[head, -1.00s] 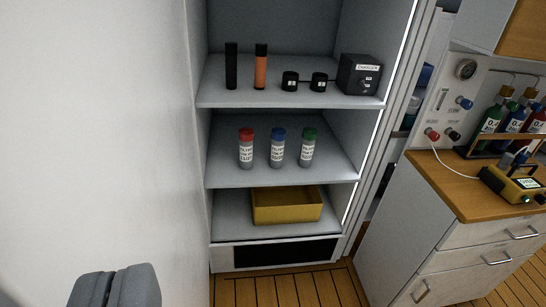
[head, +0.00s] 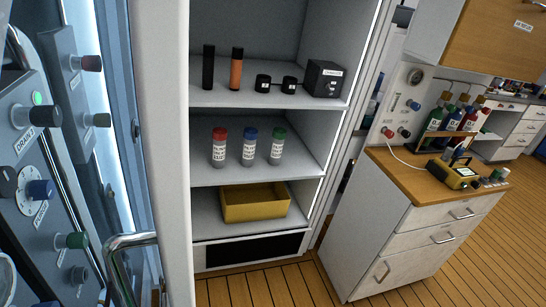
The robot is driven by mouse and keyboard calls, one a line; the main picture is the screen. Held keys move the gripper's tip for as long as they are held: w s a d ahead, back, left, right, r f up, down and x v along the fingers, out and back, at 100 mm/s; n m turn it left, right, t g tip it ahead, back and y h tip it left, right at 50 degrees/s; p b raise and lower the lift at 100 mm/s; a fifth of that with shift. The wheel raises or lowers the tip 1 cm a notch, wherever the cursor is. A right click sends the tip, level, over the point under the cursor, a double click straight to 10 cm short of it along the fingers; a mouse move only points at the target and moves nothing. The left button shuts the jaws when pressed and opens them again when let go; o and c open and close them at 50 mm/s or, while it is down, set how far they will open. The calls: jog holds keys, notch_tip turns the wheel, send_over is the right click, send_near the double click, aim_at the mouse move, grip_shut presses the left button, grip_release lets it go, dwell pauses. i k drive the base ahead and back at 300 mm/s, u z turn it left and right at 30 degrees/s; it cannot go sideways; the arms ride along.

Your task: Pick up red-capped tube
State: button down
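The red-capped tube (head: 219,147) stands upright on the middle shelf (head: 265,172) of an open cabinet. It is the leftmost of three grey tubes with white labels. The blue-capped tube (head: 249,147) stands just right of it, and the green-capped tube (head: 277,147) stands right of that. The tubes are apart from each other. My gripper does not show in the current view.
The top shelf holds a black cylinder (head: 208,68), an orange one (head: 236,69), two black rings and a charger box (head: 323,78). A yellow bin (head: 255,203) sits below. A control panel (head: 45,150) and white door edge (head: 162,150) are at left. A counter (head: 437,173) stands right.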

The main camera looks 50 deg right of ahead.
aim_at(220, 135)
jog(key=k, duration=1.9)
jog(key=z, duration=0.95)
jog(key=i, duration=1.7)
